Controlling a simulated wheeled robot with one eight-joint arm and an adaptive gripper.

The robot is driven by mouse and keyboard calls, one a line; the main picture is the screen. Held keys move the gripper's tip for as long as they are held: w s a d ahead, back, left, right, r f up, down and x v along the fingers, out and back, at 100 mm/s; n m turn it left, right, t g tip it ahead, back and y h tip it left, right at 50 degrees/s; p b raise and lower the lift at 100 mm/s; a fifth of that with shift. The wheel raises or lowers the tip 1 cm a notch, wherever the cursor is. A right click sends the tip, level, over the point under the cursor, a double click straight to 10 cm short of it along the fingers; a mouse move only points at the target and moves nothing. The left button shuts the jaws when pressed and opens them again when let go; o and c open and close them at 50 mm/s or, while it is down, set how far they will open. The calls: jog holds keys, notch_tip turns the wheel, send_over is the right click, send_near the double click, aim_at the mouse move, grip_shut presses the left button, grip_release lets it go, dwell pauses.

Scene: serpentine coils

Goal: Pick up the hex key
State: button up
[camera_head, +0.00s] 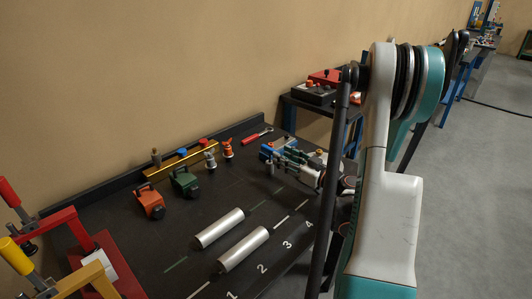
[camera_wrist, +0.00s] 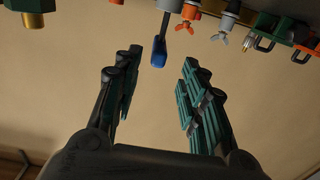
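No part that I can name for sure as the hex key shows. A small red-handled tool with a pale end (camera_head: 257,135) lies at the back of the dark bench, left of my gripper (camera_head: 300,160). In the wrist view, a narrow tool with a blue end (camera_wrist: 159,50) shows beyond and between my fingertips; I cannot tell whether it is the hex key. My gripper (camera_wrist: 161,65) is open, its two teal-padded fingers apart with nothing between them. My arm hides the right part of the bench.
A blue device (camera_head: 268,149) stands close to my gripper. Orange (camera_head: 228,148) and grey (camera_head: 210,158) winged parts, a green block (camera_head: 185,183) and an orange block (camera_head: 150,202) stand left along the back. Two silver cylinders (camera_head: 219,229) lie in front. The raised back edge borders the wall.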

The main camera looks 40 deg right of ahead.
aim_at(263, 145)
jog(key=w+p, duration=0.1)
jog(key=w, duration=0.2)
jog(key=w+p, duration=0.1)
jog(key=w, duration=0.2)
jog(key=shift+w+a+r, duration=0.1)
jog(key=shift+w+a, duration=0.05)
jog(key=shift+a, duration=0.05)
jog(key=w, duration=0.2)
jog(key=w+b, duration=0.1)
jog(key=w, duration=0.1)
jog(key=shift+w+a+f, duration=0.1)
jog(key=shift+w+f, duration=0.1)
jog(key=shift+w, duration=0.15)
jog(key=shift+w+b, duration=0.3)
jog(key=shift+w, duration=0.05)
jog(key=shift+r, duration=0.1)
grip_shut()
